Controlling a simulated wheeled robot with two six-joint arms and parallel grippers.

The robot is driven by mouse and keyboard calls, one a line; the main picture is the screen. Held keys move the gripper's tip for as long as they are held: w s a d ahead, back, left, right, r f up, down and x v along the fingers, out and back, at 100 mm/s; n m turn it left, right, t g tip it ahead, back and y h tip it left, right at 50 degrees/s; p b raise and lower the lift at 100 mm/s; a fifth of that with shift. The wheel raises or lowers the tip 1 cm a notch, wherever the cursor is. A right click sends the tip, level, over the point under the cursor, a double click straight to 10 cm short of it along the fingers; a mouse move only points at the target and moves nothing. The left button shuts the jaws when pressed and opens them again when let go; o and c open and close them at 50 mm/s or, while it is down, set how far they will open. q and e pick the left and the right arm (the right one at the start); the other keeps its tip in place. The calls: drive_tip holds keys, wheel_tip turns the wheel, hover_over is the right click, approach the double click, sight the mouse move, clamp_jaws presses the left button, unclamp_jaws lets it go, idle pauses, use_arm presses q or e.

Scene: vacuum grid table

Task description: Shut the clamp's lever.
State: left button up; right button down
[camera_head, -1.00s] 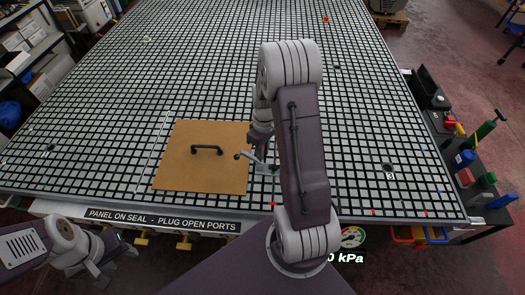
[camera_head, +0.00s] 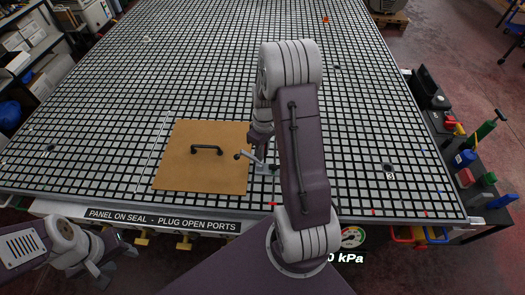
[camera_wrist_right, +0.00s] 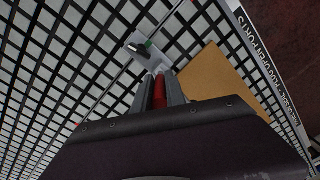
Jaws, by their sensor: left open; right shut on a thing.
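The clamp (camera_head: 248,157) stands at the right edge of the tan panel (camera_head: 180,170), its grey arm with a dark tip reaching over the panel's edge. In the right wrist view the clamp (camera_wrist_right: 150,52) shows a pale base, a dark tip and a bit of green. My right gripper (camera_wrist_right: 160,90) is shut on a red grip, the clamp's lever (camera_wrist_right: 159,92) by its look. In the head view my right arm hides the lever and most of this gripper. My left gripper (camera_head: 103,268) is open and empty, off the table's front left edge.
The panel has a black handle (camera_head: 206,150). The grid table (camera_head: 250,60) is mostly bare around it. A labelled front rail (camera_head: 160,220) runs along the near edge, with a pressure gauge (camera_head: 351,238). A tool shelf (camera_head: 470,160) stands along the right side.

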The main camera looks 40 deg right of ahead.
sight(248, 155)
drive_tip(key=shift+w+a+r+g+h+p, duration=0.3)
drive_tip(key=shift+g+h+p, duration=0.15)
drive_tip(key=shift+p, duration=0.35)
drive_tip(key=shift+w+a+f+h+p, duration=0.1)
drive_tip(key=shift+w+a+h+p, duration=0.1)
drive_tip(key=shift+h+p, duration=0.15)
drive_tip(key=shift+w+a+f+g+h, duration=0.15)
drive_tip(key=shift+w+a+g+h, duration=0.15)
drive_tip(key=shift+g+h, duration=0.35)
drive_tip(key=shift+w+a+f+g+h, duration=0.25)
drive_tip(key=shift+a+g+h, duration=0.1)
drive_tip(key=shift+g+h, duration=0.15)
drive_tip(key=shift+w+a+f+g+h, duration=0.1)
drive_tip(key=shift+w+a+g+h, duration=0.25)
drive_tip(key=shift+h, duration=0.2)
drive_tip(key=shift+w+a+f+g+h+b, duration=0.25)
drive_tip(key=shift+a+g+h+b, duration=0.1)
drive_tip(key=shift+g+h+b, duration=0.3)
drive_tip(key=c, duration=1.4)
unclamp_jaws()
drive_tip(key=shift+o, duration=0.2)
